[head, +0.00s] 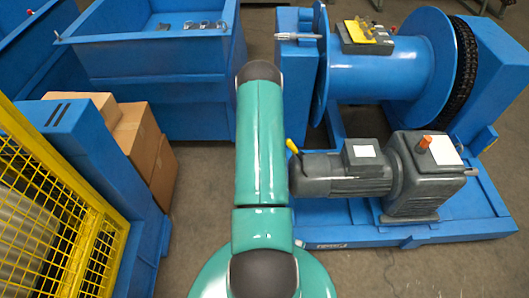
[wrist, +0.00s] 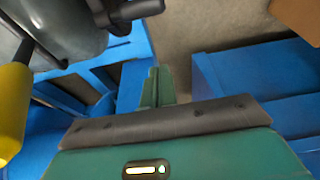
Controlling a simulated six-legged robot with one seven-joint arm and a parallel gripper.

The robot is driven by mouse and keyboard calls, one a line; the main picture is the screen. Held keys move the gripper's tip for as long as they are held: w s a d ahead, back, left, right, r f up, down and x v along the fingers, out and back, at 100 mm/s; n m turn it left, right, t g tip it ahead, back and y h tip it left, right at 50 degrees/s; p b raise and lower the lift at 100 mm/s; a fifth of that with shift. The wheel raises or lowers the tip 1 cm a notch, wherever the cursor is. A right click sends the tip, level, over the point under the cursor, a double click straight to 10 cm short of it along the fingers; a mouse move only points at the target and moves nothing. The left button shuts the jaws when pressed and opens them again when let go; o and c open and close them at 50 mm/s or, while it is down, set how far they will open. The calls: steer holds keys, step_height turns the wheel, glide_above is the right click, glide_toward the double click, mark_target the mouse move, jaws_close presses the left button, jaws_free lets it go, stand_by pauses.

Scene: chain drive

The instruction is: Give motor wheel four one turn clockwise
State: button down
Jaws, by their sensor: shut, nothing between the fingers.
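A dark grey motor (head: 335,175) lies on the blue frame right of my arm, and its left end is partly hidden behind the arm. No wheel with a readable number shows. A dark part with a stubby grip (wrist: 125,12) sticks out from the grey motor body (wrist: 70,28) at the top left of the wrist view. A yellow handle (head: 293,147) on a dark rod stands at the motor's left end; it looms large in the wrist view (wrist: 12,105). My gripper (wrist: 156,80) is shut and empty, apart from the motor and right of the yellow handle. The head view hides it behind my arm.
A grey gearbox (head: 425,175) with an orange cap joins the motor. Behind stand a blue drum (head: 380,70) and a black chain wheel (head: 465,65). A blue bin (head: 150,95), cardboard boxes (head: 145,140) and a yellow mesh guard (head: 50,205) are at left. Floor between is clear.

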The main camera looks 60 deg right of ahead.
step_height(320, 180, down, 9)
steer(key=a, duration=0.1)
steer(key=shift+s+a, duration=0.15)
steer(key=shift+s, duration=0.2)
stand_by(0.6)
steer(key=shift+s+a, duration=0.1)
steer(key=shift+s+a+r, duration=0.15)
steer(key=shift+s+a, duration=0.1)
steer(key=shift+a, duration=0.25)
steer(key=shift+s+a+r, duration=0.1)
steer(key=shift+s+a, duration=0.1)
steer(key=shift+a, duration=0.25)
steer(key=shift+w+d, duration=0.1)
